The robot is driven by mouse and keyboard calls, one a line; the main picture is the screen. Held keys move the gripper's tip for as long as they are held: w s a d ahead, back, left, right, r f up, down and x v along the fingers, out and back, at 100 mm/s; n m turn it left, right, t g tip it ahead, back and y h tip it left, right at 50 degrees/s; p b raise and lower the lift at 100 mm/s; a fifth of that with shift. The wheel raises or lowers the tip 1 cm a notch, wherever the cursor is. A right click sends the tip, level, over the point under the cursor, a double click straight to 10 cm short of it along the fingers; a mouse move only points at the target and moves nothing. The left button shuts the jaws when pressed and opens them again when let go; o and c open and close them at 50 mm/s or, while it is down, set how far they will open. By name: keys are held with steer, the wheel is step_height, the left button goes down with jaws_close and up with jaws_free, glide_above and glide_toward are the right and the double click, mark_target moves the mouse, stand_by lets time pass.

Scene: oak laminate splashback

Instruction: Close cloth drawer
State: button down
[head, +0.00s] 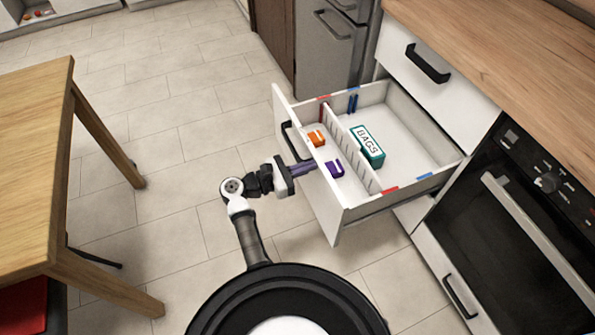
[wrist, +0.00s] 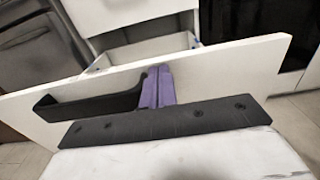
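The open drawer (head: 330,200) sticks out from the cabinet in the head view. Its white front panel (wrist: 225,73) spans the wrist view, with a black bar handle (wrist: 85,103). Inside are a teal box marked BAGS (head: 367,146), an orange clip-like piece (head: 316,138) and a purple one (head: 335,168). My gripper (head: 308,166) is at the outer face of the front; it also shows in the wrist view (wrist: 160,85). Its purple fingers are together with nothing seen between them, beside the handle's right end. I cannot tell whether the tips touch the panel.
A wooden table (head: 35,150) stands at the left. An oven (head: 520,210) is right of the drawer under a wooden worktop (head: 490,45). A closed drawer (head: 435,80) is above the open one. The tiled floor (head: 170,130) between table and cabinets is clear.

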steer(key=b+x, duration=1.5)
steer(key=x, duration=2.6)
steer(key=shift+w+d, duration=0.15)
steer(key=shift+d, duration=0.05)
steer(key=shift+d+r, duration=0.1)
steer(key=shift+r, duration=0.1)
steer(key=shift+f, duration=0.15)
